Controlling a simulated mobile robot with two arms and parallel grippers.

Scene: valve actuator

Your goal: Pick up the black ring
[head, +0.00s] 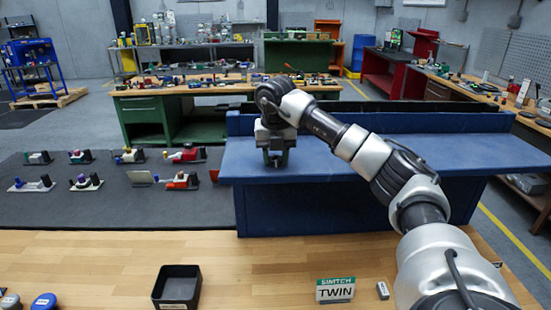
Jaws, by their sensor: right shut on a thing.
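My right gripper (276,158) points down over the left part of the blue bench (350,158), close to its top. It is shut on a small dark thing, mostly hidden by the fingers. I cannot make out whether this is the black ring, and I see no black ring lying free. My left gripper is not in view.
A black open bin (177,286) and a SIMTCH TWIN sign (335,290) stand on the wooden table (270,262) in front. Several valve parts sit on the dark mat (110,208) at left. The blue bench top is clear right of the gripper.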

